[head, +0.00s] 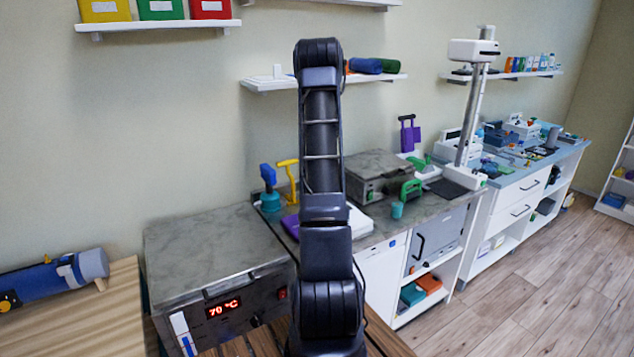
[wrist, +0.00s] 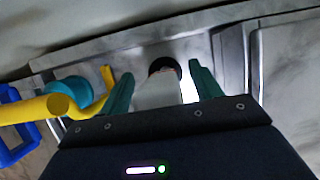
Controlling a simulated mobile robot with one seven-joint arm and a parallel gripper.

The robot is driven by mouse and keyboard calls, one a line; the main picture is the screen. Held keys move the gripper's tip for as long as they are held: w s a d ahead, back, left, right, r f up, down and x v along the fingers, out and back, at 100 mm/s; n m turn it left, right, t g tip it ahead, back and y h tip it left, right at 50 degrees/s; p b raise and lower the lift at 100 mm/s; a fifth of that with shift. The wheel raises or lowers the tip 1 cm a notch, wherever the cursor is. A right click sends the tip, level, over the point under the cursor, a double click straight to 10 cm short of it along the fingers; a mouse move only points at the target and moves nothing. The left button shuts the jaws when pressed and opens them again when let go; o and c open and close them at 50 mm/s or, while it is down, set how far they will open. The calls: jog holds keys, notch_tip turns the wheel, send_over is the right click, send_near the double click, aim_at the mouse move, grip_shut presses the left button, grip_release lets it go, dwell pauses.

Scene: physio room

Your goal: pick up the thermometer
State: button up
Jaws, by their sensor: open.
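My gripper (wrist: 156,82) shows in the wrist view with its two teal fingers apart. A pale, blurred, roughly cylindrical thing (wrist: 158,91) lies between the fingers, with a dark round part at its far end. It may be the thermometer, but I cannot tell for sure. I see a gap on its right side; whether it touches the left finger is unclear. In the head view my raised arm hides my gripper and the counter behind it, and I cannot make out a certain thermometer there.
A yellow-handled tool (head: 288,178) and a blue-handled tool (head: 268,180) stand close left of my arm. A grey heating unit (head: 215,247) reads 70 °C. A metal case (head: 378,172), a teal cup (head: 397,210) and a white stand (head: 465,176) are to the right. Open floor lies at right.

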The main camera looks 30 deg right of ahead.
jog(key=shift+c, duration=0.2)
jog(key=c, duration=1.3)
jog(key=shift+c, duration=0.2)
jog(key=shift+r, duration=0.1)
